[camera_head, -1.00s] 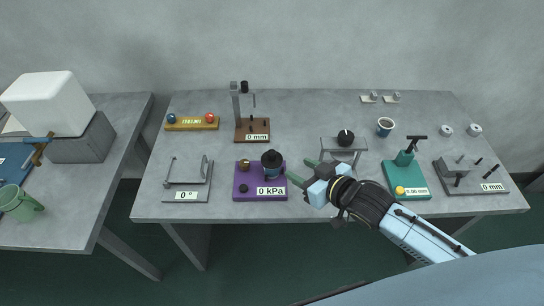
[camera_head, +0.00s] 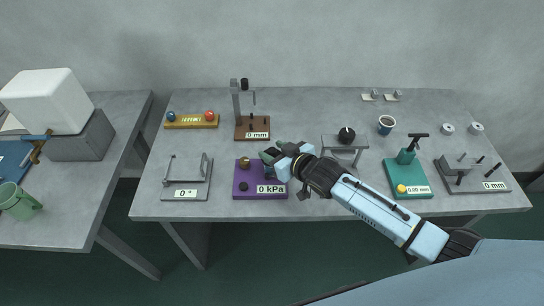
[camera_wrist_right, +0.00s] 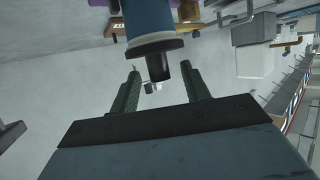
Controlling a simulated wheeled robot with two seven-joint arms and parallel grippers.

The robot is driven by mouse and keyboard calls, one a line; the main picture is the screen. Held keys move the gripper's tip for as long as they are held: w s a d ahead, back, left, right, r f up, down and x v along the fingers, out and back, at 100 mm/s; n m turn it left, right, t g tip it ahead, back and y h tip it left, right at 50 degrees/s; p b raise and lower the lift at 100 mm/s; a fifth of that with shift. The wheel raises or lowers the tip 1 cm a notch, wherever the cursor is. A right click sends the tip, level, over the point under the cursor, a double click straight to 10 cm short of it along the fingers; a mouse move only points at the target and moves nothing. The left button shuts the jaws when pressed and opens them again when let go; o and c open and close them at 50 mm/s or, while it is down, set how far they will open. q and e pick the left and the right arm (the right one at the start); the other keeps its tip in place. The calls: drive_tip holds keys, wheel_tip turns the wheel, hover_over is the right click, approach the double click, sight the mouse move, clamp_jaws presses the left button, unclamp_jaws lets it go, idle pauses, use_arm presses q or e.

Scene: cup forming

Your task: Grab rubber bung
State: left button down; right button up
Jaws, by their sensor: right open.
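The black rubber bung (camera_wrist_right: 157,62) sits at the pale rim of a blue cup (camera_wrist_right: 150,20) in the right wrist view, with its narrow knob towards my fingers. The cup stands on the purple base (camera_head: 242,180) with the 0 kPa label; in the head view my gripper largely hides cup and bung. My right gripper (camera_head: 270,156) is over them. In the right wrist view its green fingers (camera_wrist_right: 160,74) are open, one on each side of the bung's knob. I cannot tell whether they touch it. My left gripper is not in view.
A brass knob (camera_head: 245,162) stands on the purple base. A brown stand (camera_head: 252,130) is behind, a grey angle gauge (camera_head: 187,192) to the left. A grey stand (camera_head: 343,144) with a black round piece and a green press (camera_head: 407,176) are to the right.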

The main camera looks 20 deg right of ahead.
drive_tip(key=shift+w+a+f, duration=0.25)
drive_tip(key=shift+w, duration=0.3)
drive_tip(key=shift+c, duration=0.5)
clamp_jaws()
drive_tip(key=shift+r, duration=0.15)
